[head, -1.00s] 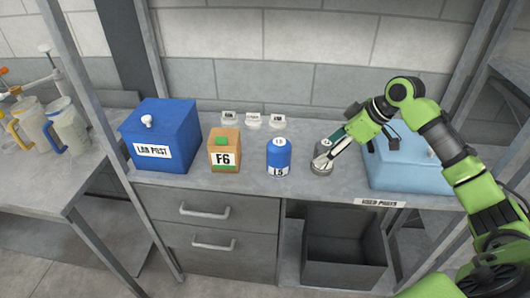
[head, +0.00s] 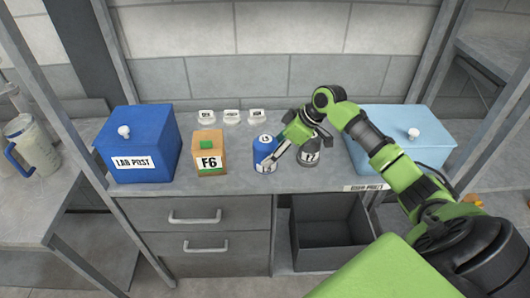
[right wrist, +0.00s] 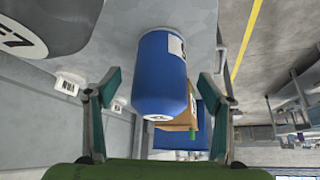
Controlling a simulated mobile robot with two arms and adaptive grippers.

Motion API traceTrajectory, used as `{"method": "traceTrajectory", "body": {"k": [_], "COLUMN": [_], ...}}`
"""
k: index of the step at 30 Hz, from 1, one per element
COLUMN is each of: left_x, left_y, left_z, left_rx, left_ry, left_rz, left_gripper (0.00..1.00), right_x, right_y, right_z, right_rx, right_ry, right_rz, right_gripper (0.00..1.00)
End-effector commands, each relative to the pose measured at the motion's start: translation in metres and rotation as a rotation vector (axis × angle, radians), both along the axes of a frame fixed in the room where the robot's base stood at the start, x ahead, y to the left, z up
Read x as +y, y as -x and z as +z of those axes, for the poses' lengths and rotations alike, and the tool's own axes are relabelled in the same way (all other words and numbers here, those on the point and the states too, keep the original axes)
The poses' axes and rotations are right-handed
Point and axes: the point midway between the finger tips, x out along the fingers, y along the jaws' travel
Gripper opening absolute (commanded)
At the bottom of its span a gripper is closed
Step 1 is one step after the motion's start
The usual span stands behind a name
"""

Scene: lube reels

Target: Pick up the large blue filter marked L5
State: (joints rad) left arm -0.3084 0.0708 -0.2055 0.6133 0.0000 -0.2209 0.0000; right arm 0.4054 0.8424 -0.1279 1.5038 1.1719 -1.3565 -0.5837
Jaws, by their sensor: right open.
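The large blue filter (head: 262,154) stands upright on the grey worktop, right of the box marked F6; its top label reads L5. My right gripper (head: 277,150) is open and reaches in at its right side, partly covering it. In the right wrist view the blue filter (right wrist: 159,80) is between the two spread fingers, with a visible gap on each side. I cannot tell how far the fingertips reach past it. My left gripper is not in view.
A grey filter ending in 7 (head: 309,156) stands close on the right. The F6 box (head: 209,163) and a blue LAB POST box (head: 137,142) are on the left. Several small labelled caps (head: 231,117) stand behind. A light blue box (head: 399,125) is on the right.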

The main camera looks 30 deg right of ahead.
Motion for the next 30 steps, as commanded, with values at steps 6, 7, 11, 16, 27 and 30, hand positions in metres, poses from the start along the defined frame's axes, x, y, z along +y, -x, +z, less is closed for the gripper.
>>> {"method": "traceTrajectory", "body": {"k": [6, 7, 11, 16, 27, 30], "left_x": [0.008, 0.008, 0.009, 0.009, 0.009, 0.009], "left_y": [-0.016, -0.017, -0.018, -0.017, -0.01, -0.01], "left_z": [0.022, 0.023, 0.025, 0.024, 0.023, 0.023], "left_rx": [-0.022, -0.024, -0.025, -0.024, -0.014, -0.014], "left_ry": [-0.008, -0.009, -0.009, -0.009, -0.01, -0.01], "left_rz": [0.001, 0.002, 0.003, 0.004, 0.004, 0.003], "left_gripper": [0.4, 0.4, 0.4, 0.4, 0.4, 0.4], "right_x": [0.012, 0.014, 0.017, 0.017, 0.017, 0.017], "right_y": [-0.014, -0.016, -0.022, -0.024, -0.024, -0.024], "right_z": [-0.019, -0.025, -0.038, -0.042, -0.04, -0.04], "right_rx": [0.003, 0.003, 0.002, -0.001, -0.004, -0.003], "right_ry": [-0.004, -0.005, -0.002, 0.001, 0.0, 0.0], "right_rz": [0.0, 0.0, -0.001, 0.0, 0.0, -0.001], "right_gripper": [0.74, 0.74, 0.74, 0.74, 0.2, 0.2]}}
